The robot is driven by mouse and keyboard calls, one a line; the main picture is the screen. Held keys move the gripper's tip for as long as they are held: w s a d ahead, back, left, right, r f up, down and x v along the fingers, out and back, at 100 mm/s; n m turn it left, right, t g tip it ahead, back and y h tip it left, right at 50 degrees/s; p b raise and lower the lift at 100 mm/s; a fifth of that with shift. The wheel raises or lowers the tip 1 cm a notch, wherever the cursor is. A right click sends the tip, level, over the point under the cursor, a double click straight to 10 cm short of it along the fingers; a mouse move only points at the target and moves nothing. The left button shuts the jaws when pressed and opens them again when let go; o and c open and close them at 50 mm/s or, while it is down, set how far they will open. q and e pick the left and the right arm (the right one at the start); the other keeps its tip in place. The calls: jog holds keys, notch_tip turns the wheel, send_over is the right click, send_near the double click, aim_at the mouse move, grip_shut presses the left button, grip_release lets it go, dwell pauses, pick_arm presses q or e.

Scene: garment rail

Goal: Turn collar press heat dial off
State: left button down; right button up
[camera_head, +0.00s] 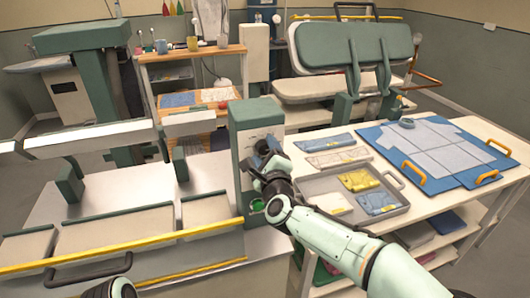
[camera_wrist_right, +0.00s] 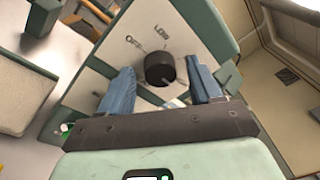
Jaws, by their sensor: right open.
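The collar press has a green control box (camera_head: 241,145) with a pale front panel, which also fills the middle of the right wrist view (camera_wrist_right: 128,48). The heat dial is a round black knob (camera_wrist_right: 160,69) on that panel, with small printed marks around it. My right gripper (camera_head: 264,158) is at the panel in the head view and largely hides the dial there. In the right wrist view its two blue-grey fingers (camera_wrist_right: 162,84) are open, one on each side of the dial, with gaps between fingers and knob. My left gripper is out of view.
A green button (camera_head: 257,205) sits low on the control box. The press's padded bed (camera_head: 115,230) and yellow bar (camera_head: 125,243) lie to the left. On the right, a table holds a grey tray (camera_head: 340,185) of folded cloths and a blue folding board (camera_head: 385,142).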

jog(key=c, duration=1)
jog(key=shift+c, duration=0.2)
